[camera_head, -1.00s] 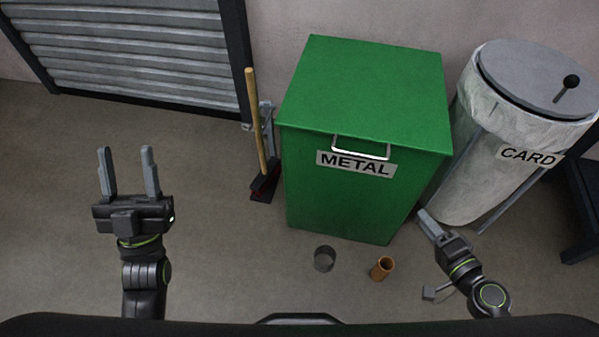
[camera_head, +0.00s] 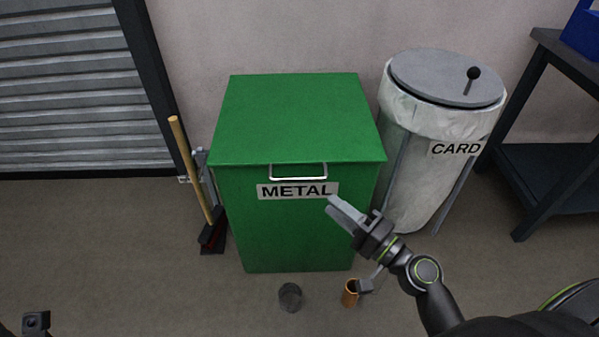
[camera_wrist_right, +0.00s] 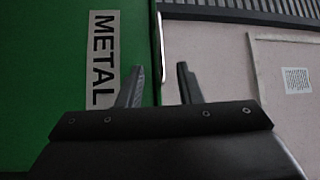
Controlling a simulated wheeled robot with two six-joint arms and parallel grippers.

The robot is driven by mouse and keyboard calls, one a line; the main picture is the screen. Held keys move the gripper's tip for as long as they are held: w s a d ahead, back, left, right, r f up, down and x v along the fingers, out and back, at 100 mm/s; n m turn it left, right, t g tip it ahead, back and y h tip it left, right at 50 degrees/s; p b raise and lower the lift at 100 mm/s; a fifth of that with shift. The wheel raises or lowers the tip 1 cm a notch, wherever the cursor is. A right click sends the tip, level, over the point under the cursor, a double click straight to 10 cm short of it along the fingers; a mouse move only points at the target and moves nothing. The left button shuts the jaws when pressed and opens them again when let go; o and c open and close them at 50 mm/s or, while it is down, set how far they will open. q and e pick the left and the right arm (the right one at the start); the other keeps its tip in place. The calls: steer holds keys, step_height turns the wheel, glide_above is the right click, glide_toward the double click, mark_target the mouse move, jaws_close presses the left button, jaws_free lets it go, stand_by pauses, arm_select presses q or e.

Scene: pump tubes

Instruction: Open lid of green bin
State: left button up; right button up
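The green bin (camera_head: 298,225) stands against the wall in the head view, with its flat green lid (camera_head: 295,118) closed. A silver bar handle (camera_head: 298,172) is on the lid's front edge, above the METAL label. My right gripper (camera_head: 335,202) is in front of the bin, below and right of the handle. In the right wrist view its two fingers (camera_wrist_right: 161,66) are apart and empty. The handle (camera_wrist_right: 162,50) appears lengthwise in line with the gap between them, with no contact visible. A small dark part of my left arm (camera_head: 36,322) shows at the lower left; its fingers cannot be made out.
A white CARD bin (camera_head: 415,150) with a grey lid stands right of the green bin. A broom (camera_head: 193,170) leans at its left. A grey cylinder (camera_head: 290,298) and a copper tube (camera_head: 350,293) stand on the floor in front. A dark table (camera_head: 545,150) is at far right.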

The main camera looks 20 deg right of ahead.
mark_target(300, 178)
steer(key=p+x, duration=0.1)
steer(key=x, duration=0.9)
steer(key=shift+w+a, duration=0.2)
steer(key=shift+w, duration=0.15)
jaws_close()
